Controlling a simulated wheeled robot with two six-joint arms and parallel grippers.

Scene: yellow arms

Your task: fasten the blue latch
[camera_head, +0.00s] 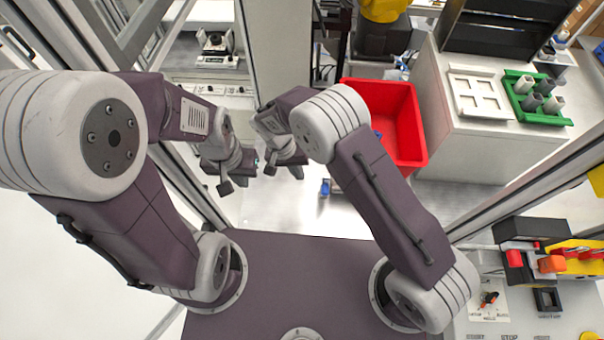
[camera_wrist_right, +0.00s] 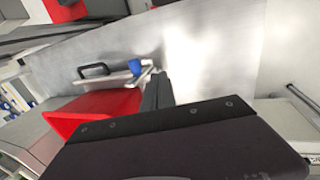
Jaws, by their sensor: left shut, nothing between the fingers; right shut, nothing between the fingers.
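A small blue piece (camera_head: 326,187) shows low beside my right arm in the head view, partly hidden by that arm. A blue knob (camera_wrist_right: 135,68) on a metal fitting shows in the right wrist view, near a black handle (camera_wrist_right: 94,70) and just beyond the red bin. I cannot tell whether either is the blue latch. My left gripper (camera_head: 232,184) is shut and empty, left of the blue piece. My right gripper (camera_head: 284,169) is shut and empty between the left gripper and the blue piece. Its dark fingers (camera_wrist_right: 157,92) appear close to the knob, with no clear contact.
A red bin (camera_head: 408,112) stands right of my right arm. A metal frame post (camera_head: 275,45) rises behind the grippers. Both grippers are close together.

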